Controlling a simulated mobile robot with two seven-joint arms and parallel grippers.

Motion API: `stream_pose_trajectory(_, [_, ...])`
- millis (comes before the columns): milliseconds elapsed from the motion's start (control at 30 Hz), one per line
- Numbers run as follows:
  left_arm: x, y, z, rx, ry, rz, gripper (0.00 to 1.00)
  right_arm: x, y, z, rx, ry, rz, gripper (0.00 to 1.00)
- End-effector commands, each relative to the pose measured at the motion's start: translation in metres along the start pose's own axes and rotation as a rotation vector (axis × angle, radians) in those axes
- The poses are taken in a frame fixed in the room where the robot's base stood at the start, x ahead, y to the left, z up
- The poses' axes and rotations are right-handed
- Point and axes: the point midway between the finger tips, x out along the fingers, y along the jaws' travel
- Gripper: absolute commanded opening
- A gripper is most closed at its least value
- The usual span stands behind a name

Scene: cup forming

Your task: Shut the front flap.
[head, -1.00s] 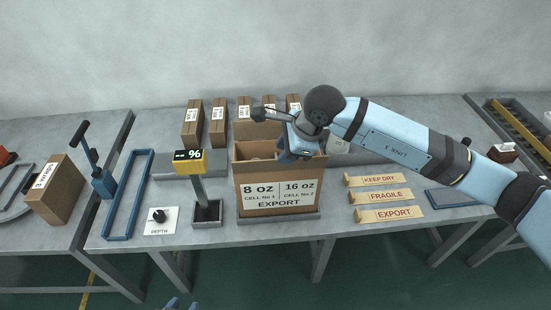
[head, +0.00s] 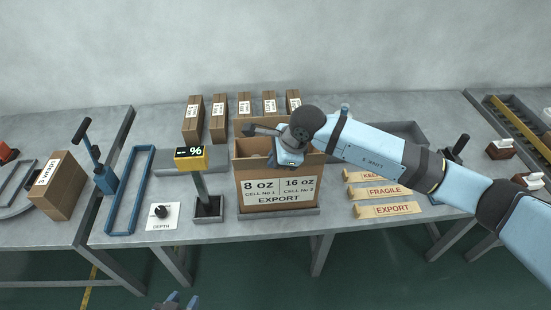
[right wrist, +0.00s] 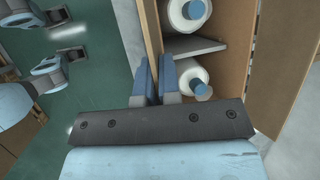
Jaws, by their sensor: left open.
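The open carton (head: 238,180) stands upright on a grey base at the table's middle, its labelled front facing me. Its back flap (head: 245,127) stands up behind the opening. My right gripper (head: 287,160) is at the top of the front wall, right of centre. In the right wrist view its fingers (right wrist: 158,82) point at the carton's wall edge (right wrist: 153,30), which runs down to between them. They are close together; I cannot tell whether they grip it. White rolls with blue centres (right wrist: 194,10) and a grey divider (right wrist: 195,46) show inside. My left gripper (head: 178,303) is open, low at the bottom edge.
A yellow display on a post (head: 191,158) stands left of the carton. Several small cartons (head: 219,119) line the back. Label strips (head: 387,210) lie on the right, with a grey tray (head: 405,130) behind. A blue frame (head: 130,190) lies on the left.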

Motion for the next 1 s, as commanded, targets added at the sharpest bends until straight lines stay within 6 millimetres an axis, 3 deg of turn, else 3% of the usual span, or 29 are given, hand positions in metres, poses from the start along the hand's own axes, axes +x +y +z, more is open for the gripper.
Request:
stream_pose_trajectory(367, [0.005, 0.001, 0.007, -0.002, 0.000, 0.003, 0.43, 0.001, -0.004, 0.000, 0.030, -0.001, 0.071, 0.00])
stream_pose_trajectory(1000, [0.031, 0.006, 0.039, -0.001, 0.003, 0.019, 0.43, 0.007, -0.022, -0.002, 0.196, -0.001, 0.474, 0.00])
